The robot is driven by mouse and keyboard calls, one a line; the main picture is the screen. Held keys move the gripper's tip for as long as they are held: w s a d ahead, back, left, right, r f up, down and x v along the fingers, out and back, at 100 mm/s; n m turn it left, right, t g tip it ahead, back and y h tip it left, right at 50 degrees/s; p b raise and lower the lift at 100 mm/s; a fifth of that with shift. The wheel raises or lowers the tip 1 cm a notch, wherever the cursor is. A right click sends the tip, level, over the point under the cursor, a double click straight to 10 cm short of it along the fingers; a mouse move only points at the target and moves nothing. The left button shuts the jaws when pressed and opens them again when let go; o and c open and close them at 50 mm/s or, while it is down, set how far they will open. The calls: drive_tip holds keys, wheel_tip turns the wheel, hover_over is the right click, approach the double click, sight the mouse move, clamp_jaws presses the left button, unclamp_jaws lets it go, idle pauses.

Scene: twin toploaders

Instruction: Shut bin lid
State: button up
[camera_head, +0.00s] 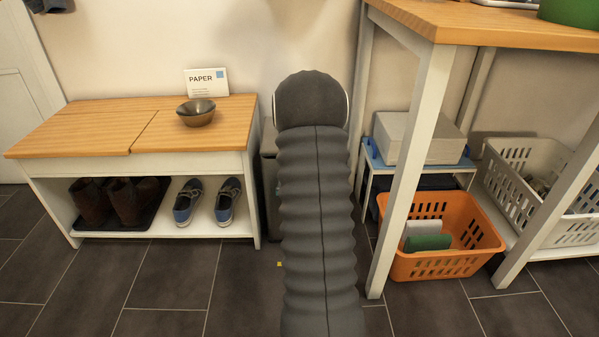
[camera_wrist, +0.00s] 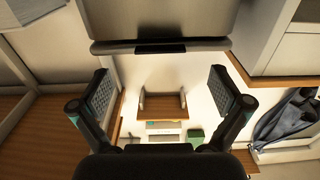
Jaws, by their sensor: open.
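A dark grey bin (camera_head: 269,185) stands between the bench and the tall table in the head view. My arm hides most of it, and its lid cannot be made out there. In the wrist view, a smooth grey panel with a dark rounded edge (camera_wrist: 140,47) fills the upper middle; it looks like the bin lid, but I cannot be sure. My gripper (camera_wrist: 162,90) is open, its two padded fingers spread wide below that dark edge. Nothing is between the pads, and they appear apart from the panel. The gripper is hidden in the head view.
The bench (camera_head: 90,120) at left bears a metal bowl (camera_head: 196,113) and a PAPER card (camera_head: 206,82), with shoes below. The tall table's leg (camera_head: 408,170) and an orange basket (camera_head: 440,235) stand close right. Dark floor is open in front.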

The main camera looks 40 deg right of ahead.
drive_tip(key=v, duration=0.3)
drive_tip(key=shift+s+a, duration=0.2)
idle(0.4)
